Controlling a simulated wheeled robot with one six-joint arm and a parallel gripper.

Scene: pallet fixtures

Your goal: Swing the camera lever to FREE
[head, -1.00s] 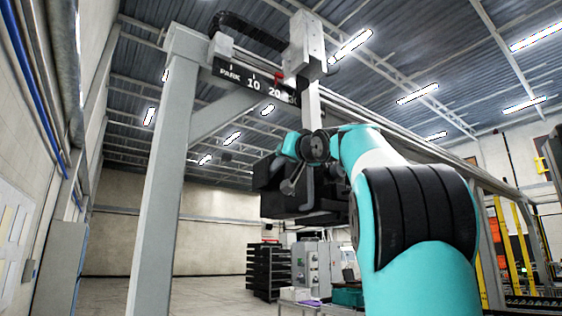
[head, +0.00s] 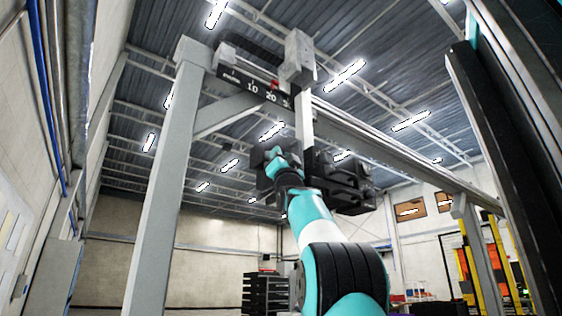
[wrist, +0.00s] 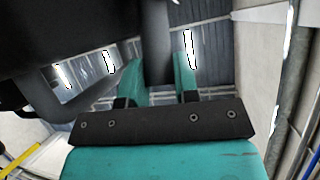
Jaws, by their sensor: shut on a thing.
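My gripper (wrist: 157,82) shows in the wrist view with its two teal fingers on either side of a dark upright bar (wrist: 157,50). It is shut on this bar. I cannot tell for sure that the bar is the camera lever. In the head view, a dark camera unit (head: 343,187) hangs beside a pale vertical post (head: 304,125), under a grey carriage (head: 298,58). My teal arm reaches up to the left of the post, and its end overlaps dark parts there. The fingertips are hidden in that view. No FREE marking is readable.
A grey gantry upright (head: 163,170) and a long beam (head: 375,150) frame the space. A black scale plate (head: 250,88) carries numbers and a red marker (head: 275,85). A dark stacked rack (head: 265,293) stands low behind. Yellow posts (head: 500,260) stand at right.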

